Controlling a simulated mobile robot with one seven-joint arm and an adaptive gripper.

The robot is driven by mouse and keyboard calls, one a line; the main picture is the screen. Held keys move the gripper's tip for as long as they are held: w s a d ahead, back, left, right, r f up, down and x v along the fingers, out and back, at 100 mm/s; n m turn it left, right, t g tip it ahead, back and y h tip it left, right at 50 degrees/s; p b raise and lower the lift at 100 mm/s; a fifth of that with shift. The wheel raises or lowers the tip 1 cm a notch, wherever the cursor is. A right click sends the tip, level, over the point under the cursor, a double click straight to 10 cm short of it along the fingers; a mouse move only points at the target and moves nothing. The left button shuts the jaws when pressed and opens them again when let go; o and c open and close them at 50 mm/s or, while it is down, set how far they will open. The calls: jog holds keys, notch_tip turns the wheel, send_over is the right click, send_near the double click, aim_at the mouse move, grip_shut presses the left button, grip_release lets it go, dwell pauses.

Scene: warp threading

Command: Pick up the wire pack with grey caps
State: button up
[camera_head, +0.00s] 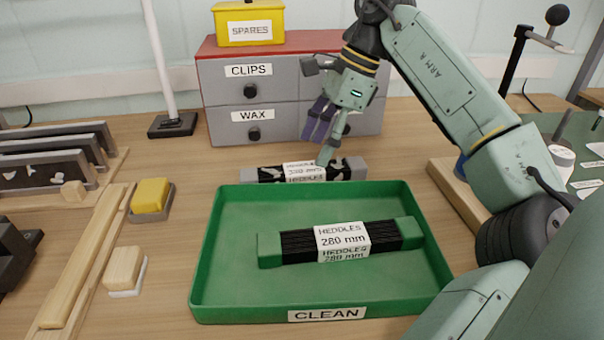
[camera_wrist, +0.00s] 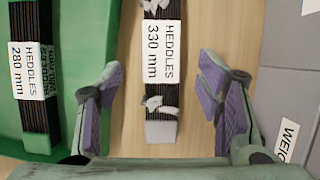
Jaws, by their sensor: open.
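The wire pack with grey caps (camera_head: 262,174) lies on the wooden table behind the green tray, with a white label reading HEDDLES 330 mm. In the wrist view the pack (camera_wrist: 161,100) runs up the picture between my fingers, its near grey cap showing and its far end out of view. My gripper (camera_head: 326,138) is open above the pack, in front of the drawers. In the wrist view its purple-padded fingers (camera_wrist: 165,95) stand on either side of the pack, apart from it. A second pack with green caps (camera_head: 295,245), labelled HEDDLES 280 mm, lies in the tray.
The green tray (camera_head: 250,310) marked CLEAN stands in front of the pack. A grey drawer unit (camera_head: 220,95) marked CLIPS and WAX stands close behind, with a yellow SPARES box (camera_head: 270,22) on top. A lamp-like post (camera_head: 160,70) and a yellow block (camera_head: 151,195) are at left.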

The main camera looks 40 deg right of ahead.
aim_at(304, 168)
jog(key=x, duration=0.5)
jog(key=shift+w+a+p, duration=0.15)
jog(key=shift+a+p, duration=0.05)
jog(key=shift+p, duration=0.15)
grip_shut()
dwell(0.4)
